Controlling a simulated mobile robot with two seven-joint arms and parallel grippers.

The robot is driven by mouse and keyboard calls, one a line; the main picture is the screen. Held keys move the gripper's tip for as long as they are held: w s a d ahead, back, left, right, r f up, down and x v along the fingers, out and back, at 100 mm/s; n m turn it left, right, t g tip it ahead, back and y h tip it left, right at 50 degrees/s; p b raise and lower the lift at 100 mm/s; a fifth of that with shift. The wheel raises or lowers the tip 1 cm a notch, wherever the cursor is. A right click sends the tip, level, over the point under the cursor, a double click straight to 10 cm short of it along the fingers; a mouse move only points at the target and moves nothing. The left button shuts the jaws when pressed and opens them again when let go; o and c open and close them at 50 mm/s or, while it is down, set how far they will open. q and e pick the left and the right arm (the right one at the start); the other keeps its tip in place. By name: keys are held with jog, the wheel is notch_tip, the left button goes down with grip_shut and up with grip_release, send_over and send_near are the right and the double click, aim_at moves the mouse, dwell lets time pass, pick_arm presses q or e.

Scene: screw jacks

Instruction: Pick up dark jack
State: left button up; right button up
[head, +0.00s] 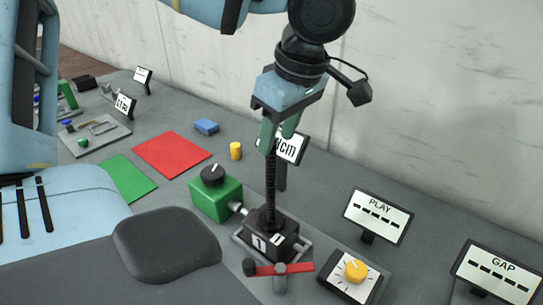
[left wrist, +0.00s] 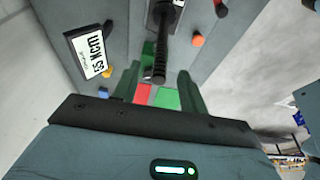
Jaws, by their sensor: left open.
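The dark jack (head: 271,238) stands upright on a grey plate, with a black base marked with white digits and a tall threaded screw. Its screw (left wrist: 160,58) also shows in the left wrist view, with its end between the two fingers. My left gripper (head: 278,134) is above the jack, pointing down, with green fingers apart and the screw's top close beneath or between them. In the left wrist view the left gripper (left wrist: 158,85) shows a finger on each side of the screw, with no clear contact. My right gripper is not in view.
A green box with a black knob (head: 214,190) stands left of the jack. A red lever (head: 285,268) and a yellow dial (head: 355,270) are in front and right. A cm sign (head: 291,147) stands close behind. PLAY (head: 378,215) and GAP (head: 497,274) signs stand right.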

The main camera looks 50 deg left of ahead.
pick_arm(q)
jog(key=x, duration=0.5)
jog(key=shift+a+p, duration=0.3)
jog(key=shift+a, duration=0.05)
jog(key=shift+r, duration=0.1)
grip_shut()
dwell(1.0)
jog(key=shift+r, duration=0.15)
